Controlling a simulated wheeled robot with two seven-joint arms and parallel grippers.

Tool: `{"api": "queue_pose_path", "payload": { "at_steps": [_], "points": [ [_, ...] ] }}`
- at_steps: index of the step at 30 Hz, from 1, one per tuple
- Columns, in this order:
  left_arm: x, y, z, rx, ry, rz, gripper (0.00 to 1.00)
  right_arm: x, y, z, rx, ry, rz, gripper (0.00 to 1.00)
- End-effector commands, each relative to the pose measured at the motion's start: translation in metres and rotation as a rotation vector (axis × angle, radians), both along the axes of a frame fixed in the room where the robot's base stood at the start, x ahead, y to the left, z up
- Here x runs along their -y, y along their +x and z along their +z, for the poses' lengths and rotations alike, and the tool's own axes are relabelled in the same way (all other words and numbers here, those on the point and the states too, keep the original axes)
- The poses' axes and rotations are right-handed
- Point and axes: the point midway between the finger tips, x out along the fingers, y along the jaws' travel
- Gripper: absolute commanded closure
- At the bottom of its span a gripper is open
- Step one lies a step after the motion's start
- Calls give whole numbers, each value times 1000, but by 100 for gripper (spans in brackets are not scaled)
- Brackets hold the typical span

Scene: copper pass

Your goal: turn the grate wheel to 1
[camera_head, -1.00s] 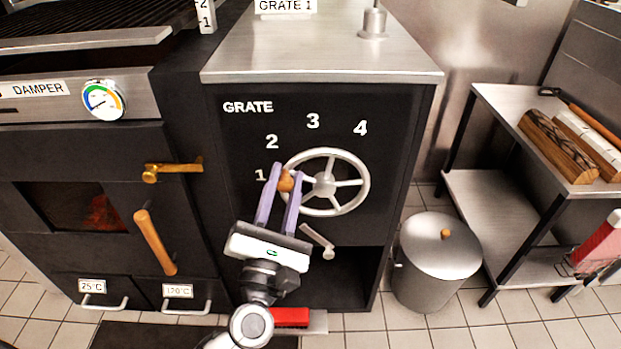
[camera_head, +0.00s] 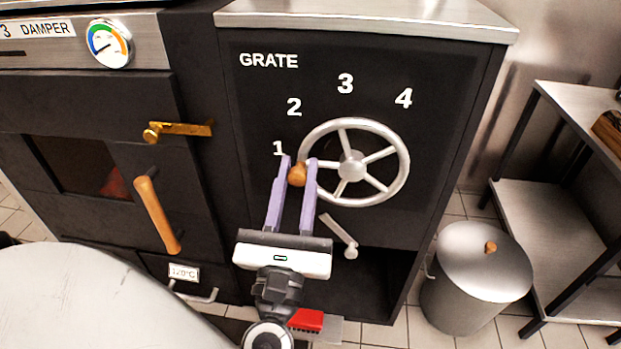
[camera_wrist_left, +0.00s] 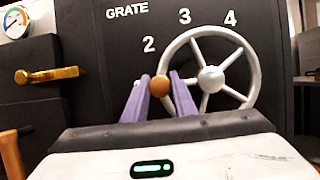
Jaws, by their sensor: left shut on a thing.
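The grate wheel (camera_head: 400,167) is a silver spoked wheel on a black panel marked GRATE, with the numbers 1 (camera_head: 278,148), 2, 3 and 4 arched around its left and top. Its wooden knob (camera_head: 297,174) sits at the wheel's left rim, just below and right of the 1. My left gripper (camera_head: 299,166) has its purple fingers shut on the knob. The left wrist view also shows the wheel (camera_wrist_left: 253,68) and the knob (camera_wrist_left: 158,87) between the fingertips; the 1 is not visible there. My right gripper is not in view.
Left of the panel are a brass latch (camera_head: 178,130), a wooden door handle (camera_head: 157,215) and a damper dial (camera_head: 108,43). A small lever (camera_head: 340,236) hangs below the wheel. A lidded metal bin (camera_head: 475,275) and a steel shelf (camera_head: 555,225) stand at the right.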

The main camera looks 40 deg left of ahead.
Motion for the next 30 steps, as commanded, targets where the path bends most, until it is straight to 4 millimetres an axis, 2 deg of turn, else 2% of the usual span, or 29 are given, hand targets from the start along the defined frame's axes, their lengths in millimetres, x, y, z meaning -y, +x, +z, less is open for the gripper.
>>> {"api": "queue_pose_path", "payload": {
  "at_steps": [9,10,12,13,23,28,30],
  "points": [
    [0,0,-3,-5,-7,0,100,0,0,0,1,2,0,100],
    [0,0,-4,-5,-7,0,72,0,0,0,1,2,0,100],
    [0,0,-3,-5,-7,0,60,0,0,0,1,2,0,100],
    [1,0,-3,-5,-6,0,57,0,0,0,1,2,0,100],
    [0,0,3,-1,-4,0,57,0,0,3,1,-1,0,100],
    [0,0,30,1,-6,1,57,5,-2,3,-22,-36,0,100],
    [0,0,46,1,-6,0,57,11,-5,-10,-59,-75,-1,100]
  ]
}}
